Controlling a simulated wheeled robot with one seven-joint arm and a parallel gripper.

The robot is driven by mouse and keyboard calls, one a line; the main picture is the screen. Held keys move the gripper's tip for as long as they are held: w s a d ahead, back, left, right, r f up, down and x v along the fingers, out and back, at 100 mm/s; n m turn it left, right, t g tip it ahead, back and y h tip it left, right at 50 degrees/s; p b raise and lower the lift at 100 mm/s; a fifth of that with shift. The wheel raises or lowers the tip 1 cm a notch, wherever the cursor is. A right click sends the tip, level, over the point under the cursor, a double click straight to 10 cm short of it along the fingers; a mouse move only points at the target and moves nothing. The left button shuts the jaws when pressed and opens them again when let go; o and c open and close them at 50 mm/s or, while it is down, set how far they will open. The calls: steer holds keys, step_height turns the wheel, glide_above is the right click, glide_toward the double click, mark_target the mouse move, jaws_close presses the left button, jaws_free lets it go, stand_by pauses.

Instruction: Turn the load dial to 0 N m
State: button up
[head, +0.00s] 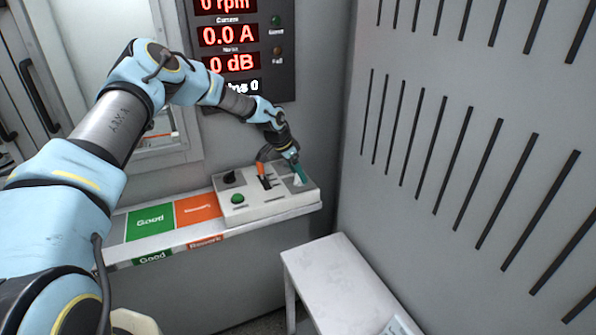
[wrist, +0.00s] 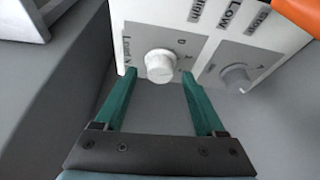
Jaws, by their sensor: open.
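The load dial (wrist: 160,66) is a white round knob on a grey label plate of the control box (head: 240,212). The plate's printing starts with "Load N", and small scale marks, one reading 0, stand beside the knob. The dial's pointer direction is too unclear to read. My gripper (wrist: 158,74) is open, with one green finger on each side of the dial. I cannot tell whether either finger touches it. In the head view my gripper (head: 297,169) points down at the right end of the box and partly hides the dial.
A second, grey knob (wrist: 237,78) sits close to my right finger in the wrist view. The box also has a green button (head: 237,198), a black knob (head: 229,177) and an orange part (head: 262,168). A slotted grey wall (head: 450,150) stands to the right.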

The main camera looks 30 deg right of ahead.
steer(key=shift+d+f, duration=0.15)
steer(key=shift+f, duration=0.3)
jaws_close()
stand_by(0.4)
